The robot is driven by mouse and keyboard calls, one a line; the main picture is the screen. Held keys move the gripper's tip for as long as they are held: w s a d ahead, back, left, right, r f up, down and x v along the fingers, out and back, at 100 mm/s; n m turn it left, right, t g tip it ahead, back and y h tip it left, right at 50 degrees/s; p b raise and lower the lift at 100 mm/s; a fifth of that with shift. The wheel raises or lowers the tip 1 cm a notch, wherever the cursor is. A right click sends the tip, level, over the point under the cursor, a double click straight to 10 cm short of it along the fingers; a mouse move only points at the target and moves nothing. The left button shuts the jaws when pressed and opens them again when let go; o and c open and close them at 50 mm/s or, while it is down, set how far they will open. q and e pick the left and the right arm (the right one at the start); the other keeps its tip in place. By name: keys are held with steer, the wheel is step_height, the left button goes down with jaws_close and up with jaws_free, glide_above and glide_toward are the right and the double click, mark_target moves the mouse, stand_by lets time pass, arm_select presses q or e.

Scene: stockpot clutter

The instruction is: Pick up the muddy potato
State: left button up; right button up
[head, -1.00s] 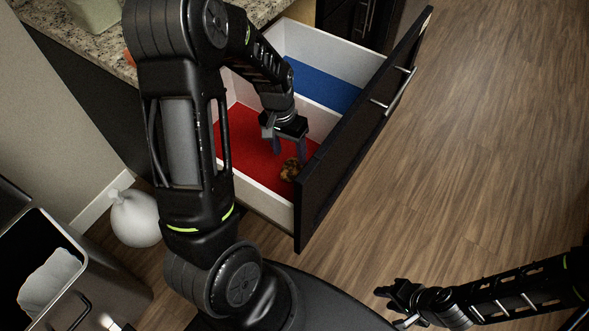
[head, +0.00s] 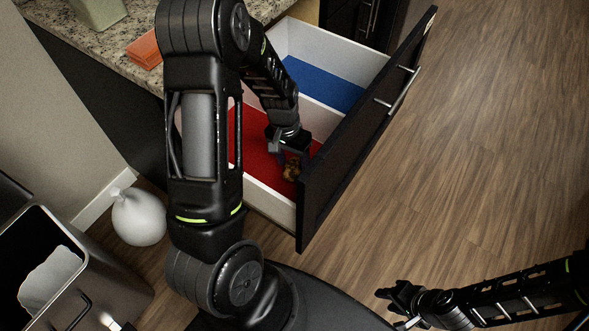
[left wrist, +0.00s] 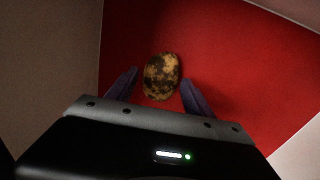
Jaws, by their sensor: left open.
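The muddy potato (head: 292,170) is yellow-brown with dark patches. It lies on the red floor of the drawer's near compartment, close to the drawer front. In the left wrist view the potato (left wrist: 161,77) shows between and just beyond the fingertips. My left gripper (head: 290,157) is open and reaches down into the red compartment at the potato. In the left wrist view its two fingers (left wrist: 158,88) stand apart on either side of the potato, with gaps visible. My right gripper (head: 391,305) is at the lower right over the floor, away from the drawer; its jaws are unclear.
The open drawer (head: 331,178) has white walls, a divider and a blue-floored far compartment (head: 322,84). A granite counter (head: 110,48) holds an orange block (head: 145,50). A bin (head: 95,275) and a white bag (head: 139,218) stand left. The wooden floor at right is clear.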

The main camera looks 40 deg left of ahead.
arm_select(q)
step_height(320, 180, down, 3)
steer(key=shift+d+r, duration=0.1)
steer(key=shift+d, duration=0.05)
stand_by(0.5)
steer(key=c, duration=1.3)
